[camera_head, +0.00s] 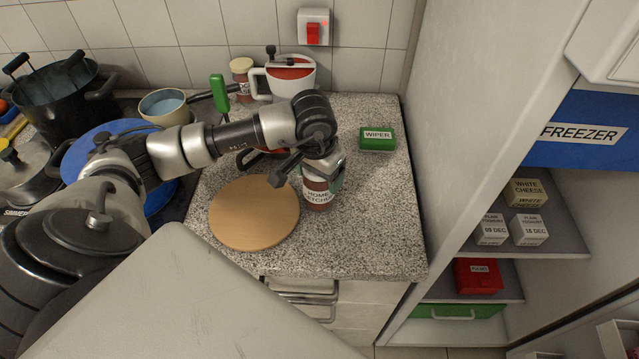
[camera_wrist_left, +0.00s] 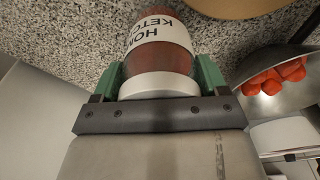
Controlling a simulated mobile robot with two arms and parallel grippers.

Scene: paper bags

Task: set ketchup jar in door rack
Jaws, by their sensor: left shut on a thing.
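The ketchup jar (camera_head: 317,193) has red contents and a white label reading "HOME KETCHUP". It is at the right edge of the round wooden board on the speckled counter. My left gripper (camera_head: 325,165) is shut on the jar near its top, coming from above. In the left wrist view the jar (camera_wrist_left: 160,55) sits between the green fingertips (camera_wrist_left: 160,78), with its pale lid toward the gripper. I cannot tell whether its base touches the counter. The fridge stands open at the right; part of a door rack (camera_head: 617,338) seems to show at the lower right corner. My right gripper is not in view.
The wooden board (camera_head: 254,213), a green wiper box (camera_head: 377,139), a white pot (camera_head: 290,76) and a small jar (camera_head: 241,75) share the counter. The counter's front right is clear.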

